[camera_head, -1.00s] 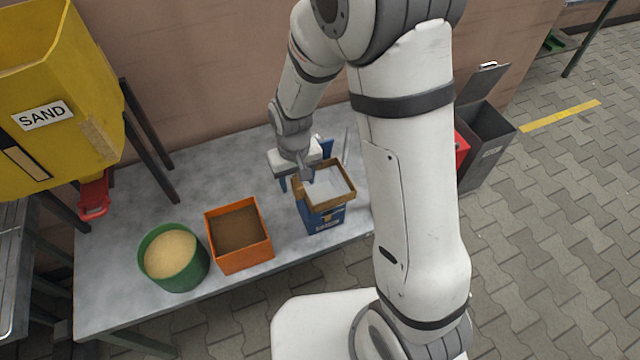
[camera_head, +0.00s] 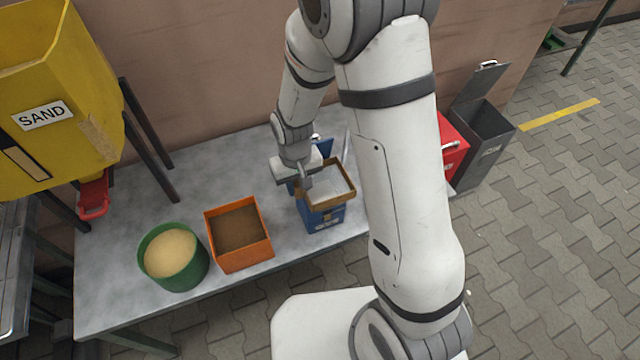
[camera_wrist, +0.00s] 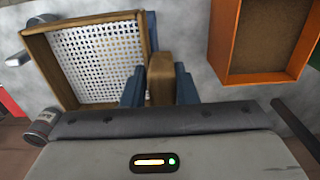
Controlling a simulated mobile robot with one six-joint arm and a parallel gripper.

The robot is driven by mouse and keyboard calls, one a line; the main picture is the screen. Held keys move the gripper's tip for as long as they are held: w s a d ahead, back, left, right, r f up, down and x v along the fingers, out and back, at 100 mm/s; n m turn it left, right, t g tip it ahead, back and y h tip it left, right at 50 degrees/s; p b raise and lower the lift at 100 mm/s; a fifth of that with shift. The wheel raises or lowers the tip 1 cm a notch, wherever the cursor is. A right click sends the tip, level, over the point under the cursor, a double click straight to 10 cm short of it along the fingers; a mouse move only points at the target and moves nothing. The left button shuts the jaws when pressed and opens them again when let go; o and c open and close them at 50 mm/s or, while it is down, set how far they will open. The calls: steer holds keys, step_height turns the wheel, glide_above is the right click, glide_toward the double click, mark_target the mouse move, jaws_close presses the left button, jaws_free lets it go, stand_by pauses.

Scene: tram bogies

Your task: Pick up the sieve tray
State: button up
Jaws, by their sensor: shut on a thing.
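The sieve tray (camera_head: 342,198) is a shallow wooden-framed square with a white perforated mesh (camera_wrist: 98,62), plain in the wrist view. In the head view it is above a blue box (camera_head: 322,220) on the grey table. My gripper (camera_wrist: 160,85) is shut on the tray's brown wooden block-like handle, between two blue fingers at the frame's side. In the head view my gripper (camera_head: 304,182) is at the tray's left edge, and the fingers are partly hidden. I cannot tell whether the tray still touches the box.
An orange box (camera_head: 254,257) of brown material and a green tub (camera_head: 187,284) of sand stand left of the blue box on the table (camera_head: 110,270). A yellow sand hopper (camera_head: 60,120) overhangs the table's left end. A red box (camera_head: 452,148) and a grey open bin (camera_head: 490,140) are at right.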

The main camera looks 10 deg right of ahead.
steer(key=shift+c, duration=0.8)
steer(key=shift+r, duration=0.1)
